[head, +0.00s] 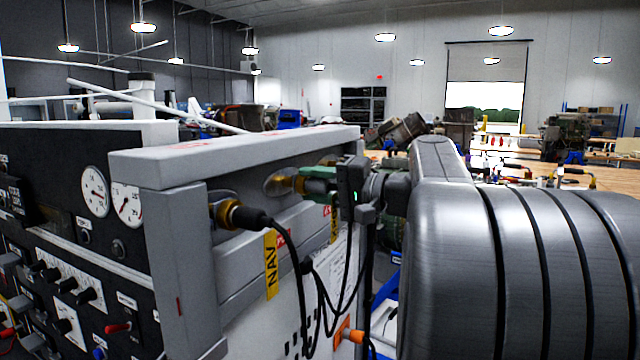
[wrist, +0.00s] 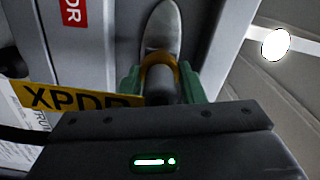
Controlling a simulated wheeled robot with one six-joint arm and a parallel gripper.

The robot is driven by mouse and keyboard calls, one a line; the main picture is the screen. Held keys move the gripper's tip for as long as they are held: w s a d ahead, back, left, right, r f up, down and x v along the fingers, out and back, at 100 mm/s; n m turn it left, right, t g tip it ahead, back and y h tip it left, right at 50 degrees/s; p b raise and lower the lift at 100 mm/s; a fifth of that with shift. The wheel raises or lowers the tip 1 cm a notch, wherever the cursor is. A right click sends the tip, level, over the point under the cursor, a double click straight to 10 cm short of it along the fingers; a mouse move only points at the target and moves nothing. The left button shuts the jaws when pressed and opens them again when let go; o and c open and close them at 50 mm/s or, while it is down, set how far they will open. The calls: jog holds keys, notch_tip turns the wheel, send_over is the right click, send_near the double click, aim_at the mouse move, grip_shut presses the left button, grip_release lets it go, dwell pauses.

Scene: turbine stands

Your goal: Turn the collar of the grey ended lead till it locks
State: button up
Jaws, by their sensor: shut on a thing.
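The grey ended lead's plug appears to be at the far socket on the side of the grey unit (head: 178,225). Its brass-coloured collar (wrist: 160,65) shows in the wrist view against a grey oval socket mount (wrist: 162,25). My gripper (wrist: 162,82) has its green fingers on both sides of the collar and is shut on it. In the head view my gripper (head: 312,180) reaches in from the right, and a brass part (head: 284,185) shows at its tips. The plug's rear and most of its lead are hidden by my gripper. I cannot tell whether the collar is locked.
A black lead with a brass collar (head: 240,215) sits in the nearer socket, above a yellow NAV tag (head: 271,265). A yellow XPDR tag (wrist: 80,97) hangs beside my gripper. Black cables (head: 318,300) hang below. Dials and switches cover the front panel (head: 60,240).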

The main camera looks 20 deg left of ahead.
jog(key=o, duration=1)
jog(key=d+b, duration=0.1)
jog(key=d, duration=0.3)
jog(key=d+b, duration=0.1)
jog(key=d, duration=0.4)
jog(key=s+d+b, duration=0.1)
jog(key=d, duration=0.3)
jog(key=shift+d, duration=0.4)
jog(key=shift+a, duration=0.1)
jog(key=a+p, duration=0.1)
jog(key=a, duration=0.3)
jog(key=a+p, duration=0.1)
jog(key=a, duration=0.4)
jog(key=w+a+p, duration=0.1)
jog(key=a, duration=0.3)
jog(key=shift+a, duration=0.3)
